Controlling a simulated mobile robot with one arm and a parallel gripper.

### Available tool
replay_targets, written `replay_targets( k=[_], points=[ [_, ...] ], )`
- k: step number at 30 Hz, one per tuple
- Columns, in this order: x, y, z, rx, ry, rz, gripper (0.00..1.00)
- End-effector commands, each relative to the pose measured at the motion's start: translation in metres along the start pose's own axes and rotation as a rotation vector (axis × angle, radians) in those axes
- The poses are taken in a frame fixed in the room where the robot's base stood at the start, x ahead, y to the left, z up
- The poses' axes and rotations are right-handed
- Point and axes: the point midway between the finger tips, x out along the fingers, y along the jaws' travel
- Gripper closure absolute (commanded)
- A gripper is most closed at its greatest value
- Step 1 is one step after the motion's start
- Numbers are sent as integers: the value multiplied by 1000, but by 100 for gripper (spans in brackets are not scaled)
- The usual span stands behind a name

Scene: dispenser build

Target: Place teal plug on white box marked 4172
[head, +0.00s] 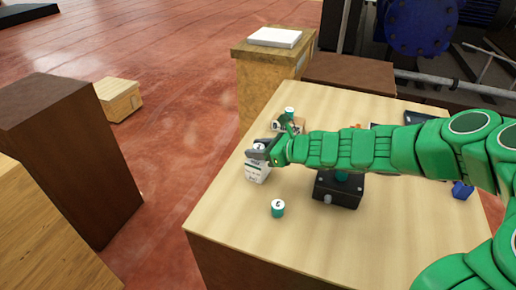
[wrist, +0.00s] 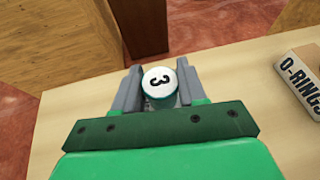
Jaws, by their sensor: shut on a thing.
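My gripper (head: 259,149) is shut on a teal plug with a white top (wrist: 159,82) marked 3, which sits between the two grey fingers in the wrist view. The plug's white top (head: 259,146) also shows in the head view. I cannot tell if the plug touches the box, and the number on the box is too small to read.
A second teal plug with a marked white top (head: 278,209) stands on the wooden table (head: 225,218) in front. A black box (head: 338,188) with a teal part on it stands under my arm. Another teal-and-white piece (head: 289,113) is behind. An O-RINGS box (wrist: 304,85) lies right.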

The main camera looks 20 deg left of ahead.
Motion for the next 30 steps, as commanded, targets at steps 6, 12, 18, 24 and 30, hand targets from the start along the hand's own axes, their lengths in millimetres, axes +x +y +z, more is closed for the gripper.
replay_targets(
  k=[6, 12, 18, 24, 30],
  points=[
    [0, 0, 0, 0, 0, 0, 91],
    [1, 0, -2, -1, 0, 0, 41],
    [1, 0, -2, -1, 0, 0, 33],
    [0, 0, 0, -1, 0, -1, 33],
    [-13, -1, 1, -1, -1, -2, 33]
  ],
)
